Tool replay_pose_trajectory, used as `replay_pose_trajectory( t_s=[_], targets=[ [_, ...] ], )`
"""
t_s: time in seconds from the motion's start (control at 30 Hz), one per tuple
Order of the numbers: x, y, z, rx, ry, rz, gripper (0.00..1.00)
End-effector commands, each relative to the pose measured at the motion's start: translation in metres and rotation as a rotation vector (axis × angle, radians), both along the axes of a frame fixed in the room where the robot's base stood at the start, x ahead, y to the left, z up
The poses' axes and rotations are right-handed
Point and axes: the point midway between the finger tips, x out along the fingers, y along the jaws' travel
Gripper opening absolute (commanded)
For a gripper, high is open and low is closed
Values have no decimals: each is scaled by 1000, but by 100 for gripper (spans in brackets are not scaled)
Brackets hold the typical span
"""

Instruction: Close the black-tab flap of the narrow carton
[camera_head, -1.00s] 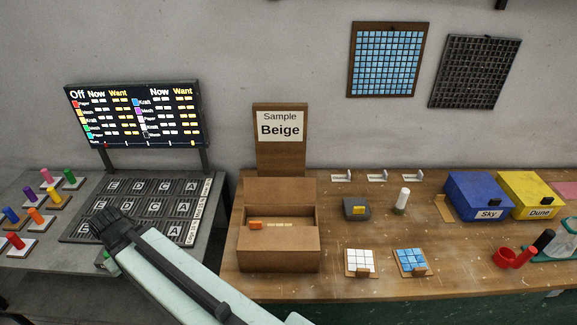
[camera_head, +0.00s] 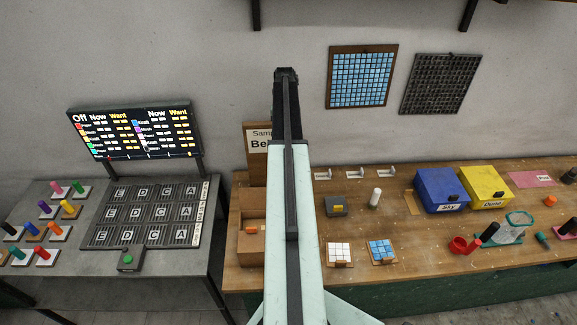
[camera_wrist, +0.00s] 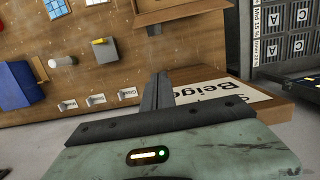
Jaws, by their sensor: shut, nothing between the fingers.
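The open brown carton (camera_head: 250,258) stands on the wooden bench, left of centre in the head view. An orange tab (camera_head: 251,229) shows inside it, and my arm hides its right part. Part of a brown box (camera_wrist: 170,14), apparently this carton, shows at the top of the wrist view. My gripper (camera_head: 286,72) is raised above and behind the carton, in front of the wall. In the wrist view my gripper (camera_wrist: 158,92) is shut and empty, in front of the Sample Beige sign.
The Sample Beige sign board (camera_head: 256,150) stands upright behind the carton, partly behind my arm. White hooks (camera_head: 353,173), a grey block (camera_head: 336,206) and tile samples (camera_head: 339,254) lie to the right. Blue (camera_head: 440,186) and yellow (camera_head: 484,184) boxes stand further right. A dark panel (camera_head: 150,215) lies left.

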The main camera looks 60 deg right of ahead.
Motion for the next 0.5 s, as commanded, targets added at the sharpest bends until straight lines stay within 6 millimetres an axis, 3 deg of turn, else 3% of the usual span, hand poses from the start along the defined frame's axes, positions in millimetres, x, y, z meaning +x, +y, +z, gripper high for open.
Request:
replay_pose_trajectory(
  t_s=[0.07, 0.27, 0.5],
  targets=[
    [-7, -9, 4, 2, 2, -13, 0],
    [-8, -7, -4, 2, 2, -13, 0],
    [-9, -3, -38, 2, 1, -12, 0]
  ],
)
